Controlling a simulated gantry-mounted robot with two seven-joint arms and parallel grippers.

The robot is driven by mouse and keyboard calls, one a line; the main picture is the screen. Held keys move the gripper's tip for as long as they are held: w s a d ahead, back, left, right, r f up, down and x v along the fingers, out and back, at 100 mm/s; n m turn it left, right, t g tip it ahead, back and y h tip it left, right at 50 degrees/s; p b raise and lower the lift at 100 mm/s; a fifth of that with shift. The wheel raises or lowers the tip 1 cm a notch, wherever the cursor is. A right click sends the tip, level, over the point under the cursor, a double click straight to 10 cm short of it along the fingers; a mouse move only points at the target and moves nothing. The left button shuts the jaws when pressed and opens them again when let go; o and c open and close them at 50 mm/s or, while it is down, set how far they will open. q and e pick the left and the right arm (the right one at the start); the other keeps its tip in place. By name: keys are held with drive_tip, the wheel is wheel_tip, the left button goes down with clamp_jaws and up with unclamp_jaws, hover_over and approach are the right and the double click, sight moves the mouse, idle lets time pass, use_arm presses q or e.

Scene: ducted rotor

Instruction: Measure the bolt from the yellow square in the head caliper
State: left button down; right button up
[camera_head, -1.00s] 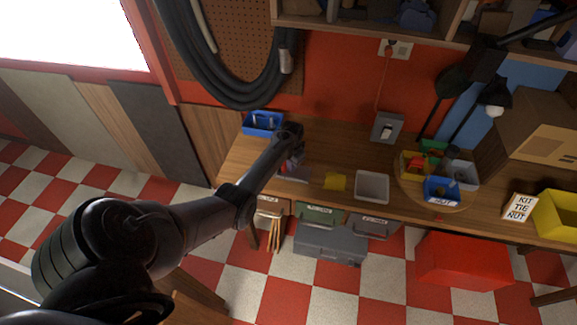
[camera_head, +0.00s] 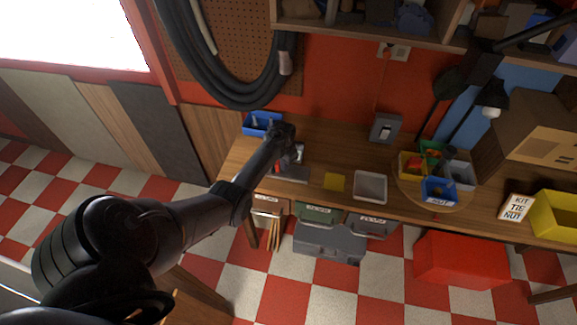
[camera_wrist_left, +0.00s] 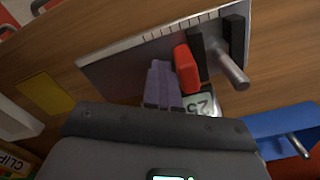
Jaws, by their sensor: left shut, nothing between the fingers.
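The caliper (camera_head: 292,174) is a grey plate with scale marks on the bench. In the left wrist view (camera_wrist_left: 140,50) it shows two black jaws and a red slider block (camera_wrist_left: 186,68). A metal bolt (camera_wrist_left: 233,70) sits at the black jaws, its shank sticking out; its head is hidden. My left gripper (camera_wrist_left: 160,85) is shut and empty, its purple fingers beside the red block; I cannot tell whether they touch it. In the head view the left gripper (camera_head: 296,155) is over the caliper's far side. The yellow square (camera_head: 334,182) is bare. My right gripper is not in view.
A blue bin (camera_head: 262,123) with bolts stands behind the caliper. A white tray (camera_head: 371,186) is right of the yellow square. Several coloured bins stand on a round board (camera_head: 405,192). A grey switch box (camera_head: 386,127) is at the wall. A number plate (camera_wrist_left: 203,103) reads 25.

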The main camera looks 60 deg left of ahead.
use_arm(q)
drive_tip(key=shift+s+a, duration=0.1)
idle(0.4)
drive_tip(key=shift+w+d, duration=0.35)
drive_tip(key=shift+w, duration=0.05)
idle(0.3)
drive_tip(key=shift+r, duration=0.1)
wheel_tip(320, 180, up, 8)
drive_tip(key=p, duration=0.8)
drive_tip(key=shift+p, duration=0.3)
